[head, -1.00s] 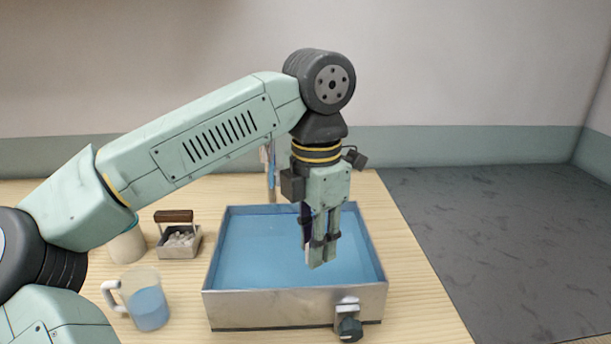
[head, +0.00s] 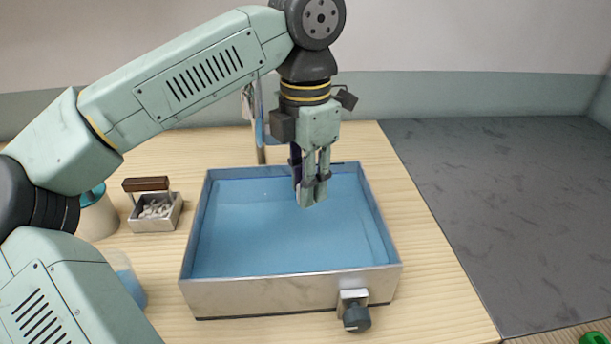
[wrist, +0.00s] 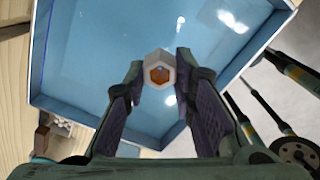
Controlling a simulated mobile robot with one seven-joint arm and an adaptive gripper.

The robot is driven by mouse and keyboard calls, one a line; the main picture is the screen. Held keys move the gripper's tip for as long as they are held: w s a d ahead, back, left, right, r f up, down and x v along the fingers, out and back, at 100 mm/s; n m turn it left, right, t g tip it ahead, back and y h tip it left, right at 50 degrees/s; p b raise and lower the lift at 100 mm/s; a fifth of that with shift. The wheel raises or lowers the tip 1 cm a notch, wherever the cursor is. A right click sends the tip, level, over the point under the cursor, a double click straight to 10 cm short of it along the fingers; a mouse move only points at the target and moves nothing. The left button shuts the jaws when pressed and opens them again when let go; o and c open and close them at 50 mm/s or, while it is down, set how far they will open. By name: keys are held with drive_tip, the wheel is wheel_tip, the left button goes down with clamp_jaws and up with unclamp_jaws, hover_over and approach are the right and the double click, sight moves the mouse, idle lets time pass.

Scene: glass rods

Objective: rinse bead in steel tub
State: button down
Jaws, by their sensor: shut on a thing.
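The steel tub (head: 290,296) stands on the wooden table and holds blue water. It also shows in the wrist view (wrist: 88,111). My gripper (head: 312,196) points down over the tub's right half, towards the back. In the wrist view my gripper (wrist: 159,73) is shut on a pale hexagonal bead (wrist: 160,56) with an orange centre, held at the fingertips. The bead is hard to make out in the head view. I cannot tell whether it touches the water.
A knob (head: 356,318) sticks out of the tub's front wall. Left of the tub are a small caddy of white pebbles (head: 155,214), a jar (head: 97,219) and a blue-filled jug (head: 128,278), partly hidden by my arm. A stand (head: 261,154) rises behind the tub. Table right of it is clear.

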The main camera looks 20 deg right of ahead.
wheel_tip(320, 180, down, 12)
drive_tip(key=b, duration=0.8)
drive_tip(key=shift+f+b, duration=0.1)
drive_tip(key=shift+b, duration=0.2)
drive_tip(key=shift+w+a, duration=0.25)
drive_tip(key=shift+a, duration=0.55)
drive_tip(key=shift+w+a, duration=0.25)
drive_tip(key=shift+a, duration=0.6)
drive_tip(key=shift+w+a, duration=0.25)
drive_tip(key=shift+a, duration=0.55)
drive_tip(key=shift+s+d, duration=0.25)
drive_tip(key=shift+d, duration=0.55)
drive_tip(key=shift+s+d, duration=0.2)
drive_tip(key=shift+d, duration=0.65)
drive_tip(key=shift+s+d, duration=0.25)
drive_tip(key=shift+d, duration=0.55)
wheel_tip(320, 180, up, 11)
drive_tip(key=p, duration=0.8)
wheel_tip(320, 180, up, 5)
drive_tip(key=p, duration=0.4)
